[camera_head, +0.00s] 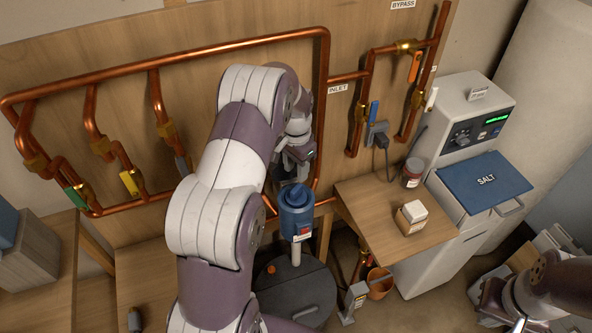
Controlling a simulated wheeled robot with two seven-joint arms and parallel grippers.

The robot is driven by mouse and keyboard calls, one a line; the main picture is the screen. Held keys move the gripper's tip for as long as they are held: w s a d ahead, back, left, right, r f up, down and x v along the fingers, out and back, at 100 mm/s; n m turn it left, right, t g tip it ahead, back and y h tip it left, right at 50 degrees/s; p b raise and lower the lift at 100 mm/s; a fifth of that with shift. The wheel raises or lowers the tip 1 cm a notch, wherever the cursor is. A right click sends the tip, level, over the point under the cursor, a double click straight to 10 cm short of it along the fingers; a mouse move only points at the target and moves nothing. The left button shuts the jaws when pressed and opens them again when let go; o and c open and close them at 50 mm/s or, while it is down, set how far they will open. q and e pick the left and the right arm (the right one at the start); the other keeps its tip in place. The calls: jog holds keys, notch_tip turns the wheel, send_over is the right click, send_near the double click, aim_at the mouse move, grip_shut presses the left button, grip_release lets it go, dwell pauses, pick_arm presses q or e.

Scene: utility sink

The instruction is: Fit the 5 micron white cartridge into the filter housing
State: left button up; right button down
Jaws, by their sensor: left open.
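No white cartridge can be made out for certain. A blue cylindrical unit (296,208) with a red-marked label stands in the middle, above a dark round lid; I cannot tell whether it is the filter housing. My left arm crosses the middle of the view and hides part of the pipework and wall. My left gripper (291,172) is open, close to the wall just above the blue unit, with its fingers partly hidden. My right gripper (492,305) is low at the bottom right, beside some boxes; its fingers are too unclear to read.
Copper pipes (200,52) with coloured valve handles run along the wooden wall panel. A small wooden table (365,205) holds a jar (412,172) and a white-topped small box (413,216). A softener with a blue SALT lid (485,182) stands right. A dark round lid (300,285) lies below centre.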

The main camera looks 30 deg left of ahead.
pick_arm(q)
notch_tip(320, 180, up, 11)
jog(key=p, duration=0.3)
jog(key=s+d+n+t, duration=0.1)
jog(key=s+d+n, duration=0.1)
jog(key=s+d, duration=0.6)
jog(key=s+d+n, duration=0.1)
jog(key=s+d, duration=0.3)
jog(key=s, duration=0.8)
notch_tip(320, 180, down, 14)
jog(key=b, duration=1.3)
jog(key=shift+w+r, duration=0.2)
